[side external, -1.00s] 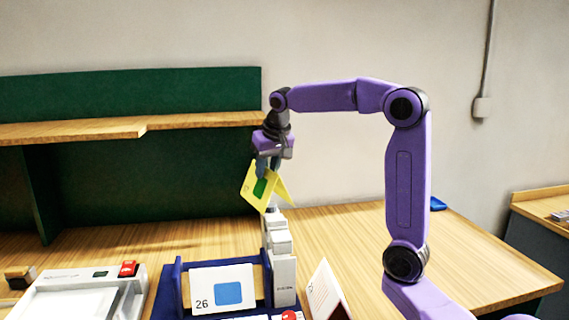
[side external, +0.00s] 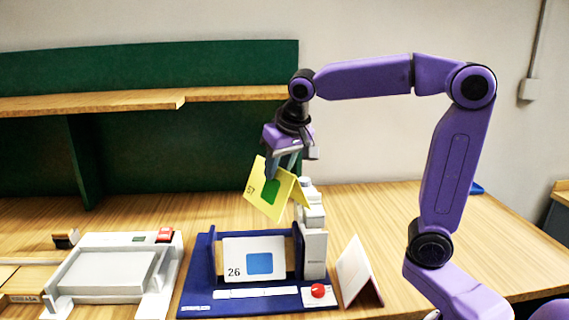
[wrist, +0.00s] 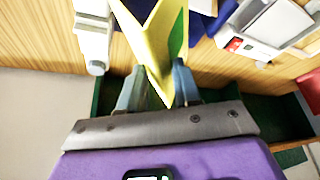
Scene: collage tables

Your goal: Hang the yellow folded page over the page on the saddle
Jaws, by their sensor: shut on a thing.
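The yellow folded page (side external: 268,190) has a green patch and the number 57. My gripper (side external: 282,168) is shut on its fold and holds it tilted in the air, above and behind the saddle stand. In the wrist view the yellow page (wrist: 152,40) spreads open like a tent between the fingers (wrist: 158,90). The page on the saddle (side external: 240,272) is white with a blue patch and the number 26. It hangs on the blue stand (side external: 215,300), below the yellow page and apart from it. The saddle itself is mostly hidden behind the white page.
A white stapler-like column (side external: 313,240) stands at the stand's right, close to the held page. A red button (side external: 318,291) is at the stand's front right. A white folded card (side external: 357,270) stands further right. A white tray device (side external: 110,275) is at the left. Table at the right back is clear.

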